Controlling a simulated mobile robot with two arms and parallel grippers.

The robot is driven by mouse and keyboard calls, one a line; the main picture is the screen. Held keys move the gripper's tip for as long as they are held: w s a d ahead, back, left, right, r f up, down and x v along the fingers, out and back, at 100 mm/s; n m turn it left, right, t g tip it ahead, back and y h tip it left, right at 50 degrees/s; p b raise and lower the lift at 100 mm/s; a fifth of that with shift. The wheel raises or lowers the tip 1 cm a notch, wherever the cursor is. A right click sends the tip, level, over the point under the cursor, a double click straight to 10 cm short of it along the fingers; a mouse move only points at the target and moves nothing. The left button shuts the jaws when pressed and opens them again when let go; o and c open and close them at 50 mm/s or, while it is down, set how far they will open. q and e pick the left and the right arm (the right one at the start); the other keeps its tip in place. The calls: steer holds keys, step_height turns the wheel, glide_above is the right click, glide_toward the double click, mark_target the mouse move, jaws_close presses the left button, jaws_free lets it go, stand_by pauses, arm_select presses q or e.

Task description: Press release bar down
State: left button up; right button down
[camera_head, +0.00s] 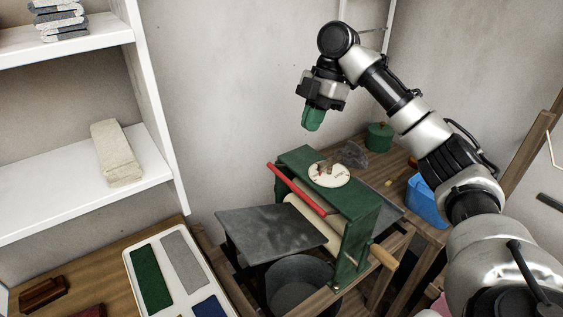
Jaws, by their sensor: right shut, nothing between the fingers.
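A green wringer frame (353,200) stands in the middle of the view, with a pale roller (318,228) between its sides and a wooden crank handle (384,257) at its right. The red release bar (297,190) slants across its front, from upper left to lower right. My right gripper (312,121), with green fingertips, is shut and empty. It hangs in the air above and behind the bar in the picture, apart from it. My left gripper does not show.
A round white dial (328,174) sits on the frame's top. A dark board (270,234) extends in front, above a grey tub (297,283). A green lidded pot (379,137) and a blue container (427,200) stand at the right. White shelves (84,204) stand left.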

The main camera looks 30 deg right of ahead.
mark_target(294, 185)
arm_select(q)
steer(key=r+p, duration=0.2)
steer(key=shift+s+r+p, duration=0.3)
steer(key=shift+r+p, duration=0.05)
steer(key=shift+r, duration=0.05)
arm_select(e)
steer(key=x, duration=0.8)
steer(key=s+x, duration=0.1)
steer(key=x, duration=0.4)
steer(key=shift+s+d, duration=0.1)
steer(key=shift+d, duration=0.1)
steer(key=shift+f, duration=0.1)
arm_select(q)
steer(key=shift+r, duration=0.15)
